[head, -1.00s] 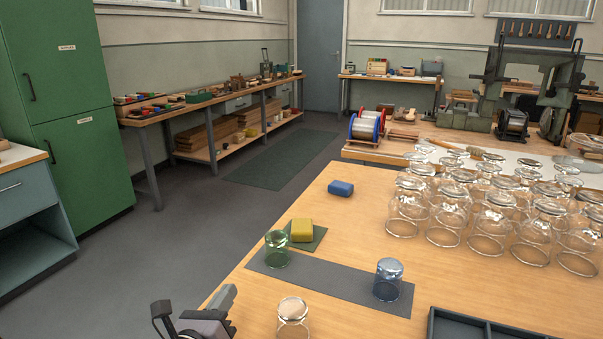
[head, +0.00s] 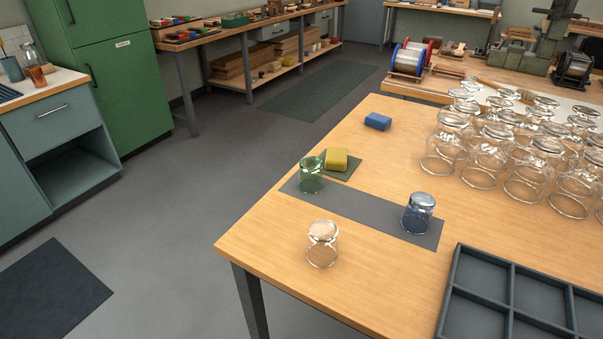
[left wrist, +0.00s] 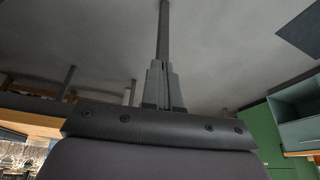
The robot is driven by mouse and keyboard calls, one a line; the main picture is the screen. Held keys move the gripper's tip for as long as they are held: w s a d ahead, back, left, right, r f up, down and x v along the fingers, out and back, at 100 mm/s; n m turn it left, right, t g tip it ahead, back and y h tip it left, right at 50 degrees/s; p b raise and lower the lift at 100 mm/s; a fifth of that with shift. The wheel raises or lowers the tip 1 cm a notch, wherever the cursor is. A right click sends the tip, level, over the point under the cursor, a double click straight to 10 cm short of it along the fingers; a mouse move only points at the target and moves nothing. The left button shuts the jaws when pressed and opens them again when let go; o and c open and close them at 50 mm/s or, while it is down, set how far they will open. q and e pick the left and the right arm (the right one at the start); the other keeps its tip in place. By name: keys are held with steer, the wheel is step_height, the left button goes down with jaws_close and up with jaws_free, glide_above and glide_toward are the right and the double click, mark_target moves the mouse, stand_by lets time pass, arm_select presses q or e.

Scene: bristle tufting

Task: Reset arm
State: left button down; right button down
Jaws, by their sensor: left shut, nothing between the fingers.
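My left gripper (left wrist: 163,88) shows in the left wrist view with its two fingers together and nothing between them. Grey floor lies behind it, and the table is at the left edge of that view. Neither gripper shows in the head view. On the wooden table (head: 330,285) in the head view stand a green glass (head: 311,176), a clear glass (head: 322,245) and a blue glass (head: 420,214). The green and blue glasses stand on a long grey mat (head: 362,210). The clear glass stands on bare wood.
A yellow block (head: 336,159) sits on a small green mat, and a blue block (head: 378,121) lies behind it. Several clear glasses (head: 485,162) crowd the table's right side. A compartment tray (head: 453,285) lies at front right. A green cabinet (head: 120,75) stands left; the floor between is clear.

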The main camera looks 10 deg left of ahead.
arm_select(q)
steer(key=w+d+f+t+h+p, duration=0.1)
steer(key=w+d+f+t+p, duration=0.1)
steer(key=w+f+t+p, duration=0.1)
steer(key=shift+w+d+f+t+h, duration=0.35)
steer(key=shift+w+f+t, duration=0.45)
steer(key=shift+w+t, duration=0.6)
